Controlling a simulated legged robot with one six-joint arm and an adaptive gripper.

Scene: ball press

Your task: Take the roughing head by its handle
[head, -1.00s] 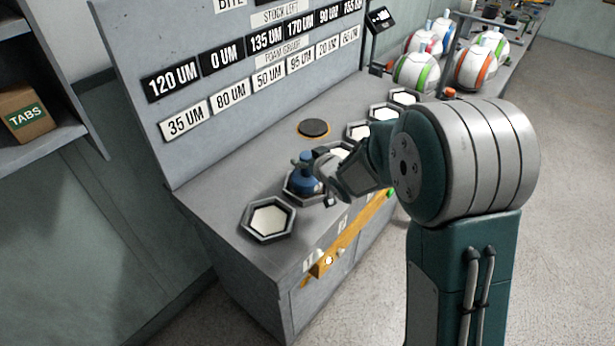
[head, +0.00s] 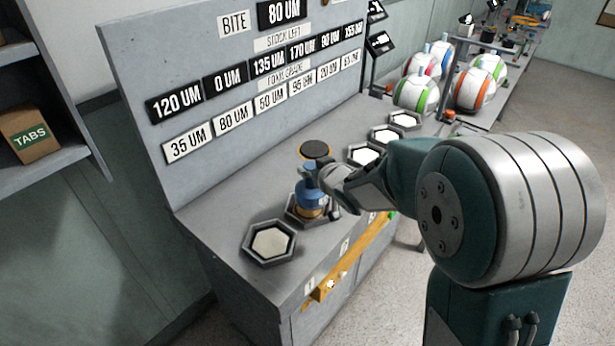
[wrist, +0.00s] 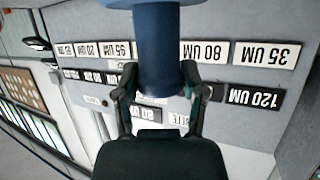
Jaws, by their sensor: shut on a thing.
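The roughing head (head: 311,193) is a blue tool with a tan underside, upright above the second hexagonal tray (head: 292,213) from the front. Its tan underside shows, and it looks raised a little from the tray. My gripper (head: 322,176) comes from the right and is shut on its upper part, the handle. In the wrist view the blue handle (wrist: 158,50) stands between the two fingers of my gripper (wrist: 158,90). The exact finger contact is partly hidden by the handle.
An empty-handled hexagonal tray with a pale pad (head: 269,243) is at the near end. More trays (head: 385,134) run along the grey bench. A dark round disc (head: 315,150) lies behind the head. A labelled panel (head: 180,60) rises at the back. Striped balls (head: 474,90) stand farther off.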

